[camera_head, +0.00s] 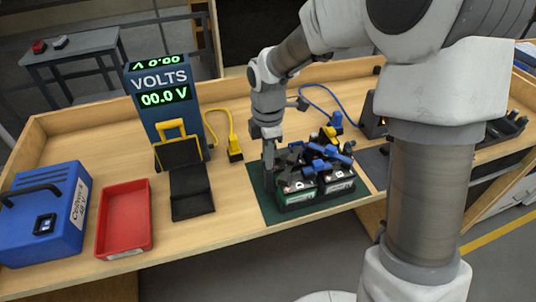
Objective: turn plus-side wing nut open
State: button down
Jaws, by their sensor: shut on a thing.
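Two dark batteries with blue and black parts on top, the nearer battery (297,194) and the one to its right (340,184), stand on a dark green mat (262,204). My gripper (268,168) reaches down at the left edge of the battery tops, its fingers pointing downward. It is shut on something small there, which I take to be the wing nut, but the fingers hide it. The plus and minus marks are too small to read. A yellow-topped part (328,133) and a blue clamp (336,122) lie behind the batteries.
A blue voltmeter (160,90) reads 00.0 V. A yellow connector (235,150), black stand (190,190), red tray (124,218) and blue case (45,212) lie to the left. My arm covers much of the right side. Bare wood lies around the red tray.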

dwell(0.5)
jog(key=c, duration=1)
grip_release()
jog(key=shift+r, duration=0.1)
notch_tip(320, 180, up, 17)
jog(key=shift+r, duration=0.15)
jog(key=s+d+m+t, duration=0.2)
jog(key=s+d+m, duration=0.2)
jog(key=s+m, duration=0.2)
jog(key=s+d+m+t, duration=0.1)
jog(key=s+d+m, duration=0.3)
jog(key=s+m, duration=0.3)
jog(key=s+d+m+t, duration=0.2)
jog(key=s+d+m, duration=0.2)
jog(key=s+m, duration=0.2)
jog(key=shift+s+d+m+t, duration=0.1)
jog(key=shift+d+m+t, duration=0.05)
jog(key=shift+m, duration=0.4)
jog(key=shift+s+d+m+t, duration=0.1)
jog(key=shift+m+t, duration=0.05)
jog(key=shift+m, duration=0.4)
